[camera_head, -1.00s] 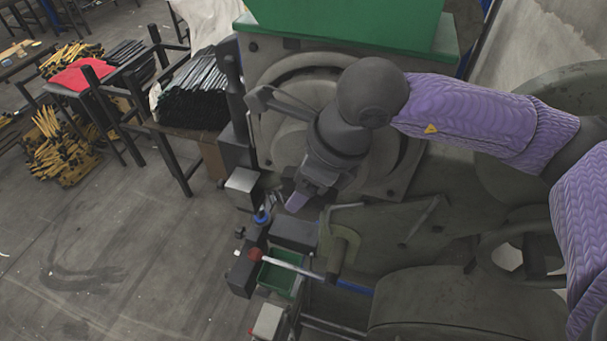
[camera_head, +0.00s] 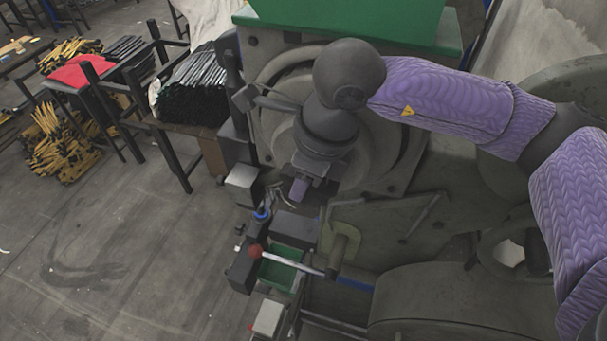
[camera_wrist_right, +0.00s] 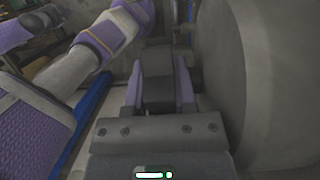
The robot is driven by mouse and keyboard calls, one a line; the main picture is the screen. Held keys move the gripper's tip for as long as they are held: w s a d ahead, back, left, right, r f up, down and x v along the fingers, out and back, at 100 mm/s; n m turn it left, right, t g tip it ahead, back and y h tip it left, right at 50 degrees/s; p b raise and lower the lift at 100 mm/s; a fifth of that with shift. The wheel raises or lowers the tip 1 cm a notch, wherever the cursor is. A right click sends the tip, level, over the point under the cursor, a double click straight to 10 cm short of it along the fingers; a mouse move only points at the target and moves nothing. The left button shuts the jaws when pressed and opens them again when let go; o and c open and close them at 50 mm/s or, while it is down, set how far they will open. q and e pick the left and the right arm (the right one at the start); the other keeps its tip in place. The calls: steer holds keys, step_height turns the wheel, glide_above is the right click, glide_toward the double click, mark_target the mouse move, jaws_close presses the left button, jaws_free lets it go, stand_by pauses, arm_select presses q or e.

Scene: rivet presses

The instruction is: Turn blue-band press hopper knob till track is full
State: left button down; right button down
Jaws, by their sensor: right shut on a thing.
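The press is a large grey-green machine with a green box (camera_head: 345,22) on top and a round ringed plate (camera_head: 385,150) on its front, partly behind my right arm. My right gripper (camera_head: 299,190) points down in front of the plate's lower left part. In the right wrist view, its two purple fingers (camera_wrist_right: 158,95) are shut on a dark block (camera_wrist_right: 157,66), which I take for the hopper knob. The wrist hides the knob in the head view. I cannot make out the track or its fill. My left gripper is not in view.
A red ball-ended lever (camera_head: 255,251) and a green tray (camera_head: 281,268) sit below the gripper. A dark bar (camera_head: 275,103) stands close left of my wrist. Racks with dark rods (camera_head: 192,95) are at left. The floor (camera_head: 110,240) there is clear.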

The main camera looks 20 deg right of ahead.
steer(key=shift+c, duration=2.2)
jaws_free()
steer(key=shift+d+r, duration=0.1)
steer(key=shift+r, duration=0.3)
steer(key=b+v, duration=0.2)
steer(key=v, duration=0.7)
steer(key=shift+s, duration=0.1)
